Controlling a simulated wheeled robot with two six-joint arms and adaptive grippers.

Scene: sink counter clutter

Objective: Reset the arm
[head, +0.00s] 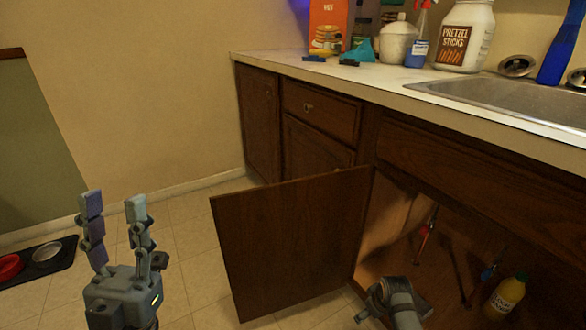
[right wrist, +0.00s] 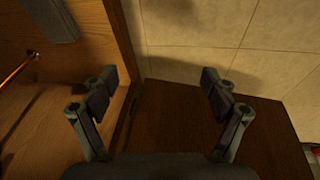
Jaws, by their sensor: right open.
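My left gripper (head: 112,204) points upward at the lower left of the head view. Its two fingers stand apart with nothing between them. My right gripper (right wrist: 160,88) shows in the right wrist view with its fingers spread and empty. In the head view a grey part of my right arm (head: 395,302) is at the bottom, in front of the open sink cabinet. The brown cabinet door (head: 290,240) stands swung open; it also shows in the right wrist view (right wrist: 185,120), below and between the fingers.
Inside the cabinet are a yellow bottle (head: 504,298) and a thin red-tipped tool (head: 427,232). The counter (head: 385,80) holds a pretzel jar (head: 465,38), a spray bottle (head: 420,40) and an orange box (head: 327,27). A dark mat with bowls (head: 60,262) lies at left. Floor between is clear.

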